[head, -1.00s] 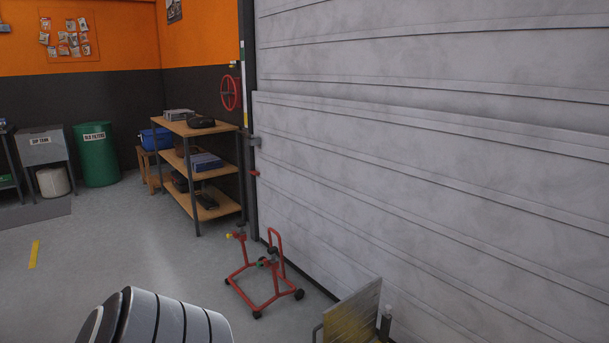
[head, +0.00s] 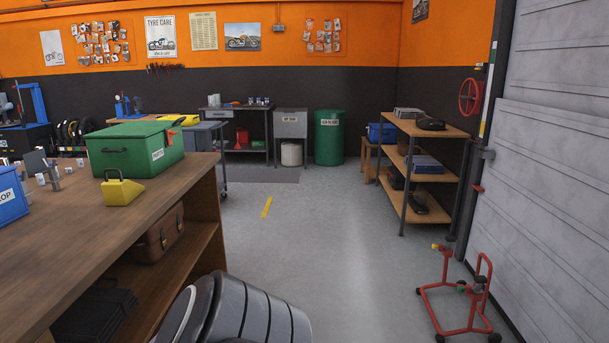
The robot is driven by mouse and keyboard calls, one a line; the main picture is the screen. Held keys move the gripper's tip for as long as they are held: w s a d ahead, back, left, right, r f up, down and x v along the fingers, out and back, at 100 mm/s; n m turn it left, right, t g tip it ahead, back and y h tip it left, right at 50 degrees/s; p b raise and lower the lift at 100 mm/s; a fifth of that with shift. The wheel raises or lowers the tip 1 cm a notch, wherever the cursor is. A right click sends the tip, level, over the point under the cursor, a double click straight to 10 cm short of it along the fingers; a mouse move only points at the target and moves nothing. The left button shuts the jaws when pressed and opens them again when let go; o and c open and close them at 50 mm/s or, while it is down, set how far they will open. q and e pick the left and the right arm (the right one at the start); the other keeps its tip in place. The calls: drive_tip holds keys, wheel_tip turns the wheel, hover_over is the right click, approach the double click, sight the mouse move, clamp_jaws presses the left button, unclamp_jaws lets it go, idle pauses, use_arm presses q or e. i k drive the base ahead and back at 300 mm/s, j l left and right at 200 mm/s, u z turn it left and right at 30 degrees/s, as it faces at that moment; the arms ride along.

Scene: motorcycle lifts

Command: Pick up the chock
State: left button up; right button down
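A yellow chock (head: 123,190) with a dark loop handle on top stands on the wooden workbench (head: 165,193), close to its right part. It sits just in front of a green case (head: 135,148). Nothing is touching the chock from my side. A grey and black banded link of my own arm shows at the bottom of the head view. Neither of my grippers is in view.
A blue bin (head: 10,197) and small metal parts are on the bench at left. The shelf below holds a brown case (head: 158,235). A red stand (head: 455,305) and wooden shelving (head: 425,160) are at right. The middle floor is clear.

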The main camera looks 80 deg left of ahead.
sight(121, 192)
drive_tip(key=u, duration=3.65)
drive_tip(key=i+l+u, duration=0.2)
drive_tip(key=i+l, duration=0.15)
drive_tip(key=l, duration=0.3)
drive_tip(key=i+l+u, duration=0.1)
drive_tip(key=l, duration=0.25)
drive_tip(key=i+l+u, duration=0.1)
drive_tip(key=i+l, duration=0.15)
drive_tip(key=i+l+u, duration=0.1)
drive_tip(key=l, duration=0.4)
drive_tip(key=i+l+u, duration=0.1)
drive_tip(key=l, duration=0.25)
drive_tip(key=i, duration=0.05)
